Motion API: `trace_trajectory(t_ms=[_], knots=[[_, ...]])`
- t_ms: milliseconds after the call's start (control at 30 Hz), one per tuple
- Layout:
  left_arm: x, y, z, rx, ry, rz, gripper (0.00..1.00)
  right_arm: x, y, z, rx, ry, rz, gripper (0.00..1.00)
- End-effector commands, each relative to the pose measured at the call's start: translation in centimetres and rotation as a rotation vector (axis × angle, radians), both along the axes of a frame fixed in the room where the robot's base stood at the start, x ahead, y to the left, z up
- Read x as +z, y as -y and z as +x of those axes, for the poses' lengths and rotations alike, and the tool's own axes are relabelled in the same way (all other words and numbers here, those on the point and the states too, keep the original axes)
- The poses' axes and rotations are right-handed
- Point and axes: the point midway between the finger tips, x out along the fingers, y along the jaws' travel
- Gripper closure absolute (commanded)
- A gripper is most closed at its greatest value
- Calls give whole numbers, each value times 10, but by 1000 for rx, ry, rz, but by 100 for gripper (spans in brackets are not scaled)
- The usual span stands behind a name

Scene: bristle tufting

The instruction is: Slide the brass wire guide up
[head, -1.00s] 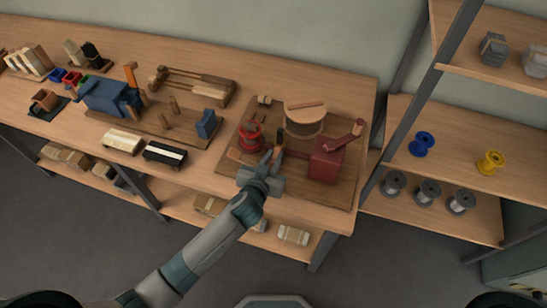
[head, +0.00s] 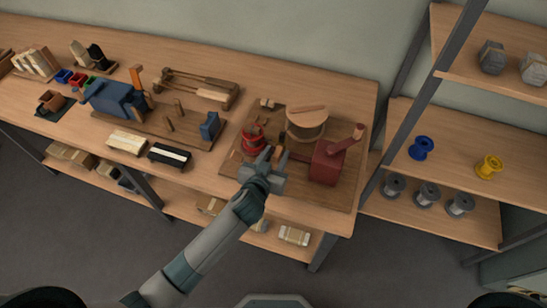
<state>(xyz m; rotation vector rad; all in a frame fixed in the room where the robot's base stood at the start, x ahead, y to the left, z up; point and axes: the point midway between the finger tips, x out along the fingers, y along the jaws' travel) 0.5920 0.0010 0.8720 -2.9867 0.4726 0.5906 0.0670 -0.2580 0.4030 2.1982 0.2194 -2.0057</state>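My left gripper (head: 275,154) reaches over the front of the wooden winding board (head: 230,168), between the red spool and the red box. Its two fingers stand apart, with a gap between the tips. A small upright brass-brown piece with a dark top (head: 281,141), which looks like the wire guide, stands just beyond the fingertips. Its lower part is hidden by the gripper, and I cannot tell whether they touch. My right gripper is not in view.
The red spool (head: 253,141) is close on the left, the red crank box (head: 327,164) close on the right, and a round wooden drum (head: 306,124) behind. A blue vise-like machine (head: 112,100) stands further left. A shelf with spools (head: 421,148) is at right.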

Motion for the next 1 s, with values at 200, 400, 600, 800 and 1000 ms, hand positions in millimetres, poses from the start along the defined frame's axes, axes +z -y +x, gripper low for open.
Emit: trace_trajectory(t_ms=[200,400,600,800,1000], knots=[[0,-2,-6,0,-2,1,62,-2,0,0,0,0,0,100],[7,-7,-23,0,-3,-2,62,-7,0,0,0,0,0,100],[18,-16,-50,0,-2,-2,62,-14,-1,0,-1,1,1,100],[32,-26,-81,0,-2,-2,62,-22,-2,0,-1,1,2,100],[46,-37,-113,0,-1,-3,62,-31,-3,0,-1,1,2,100]])
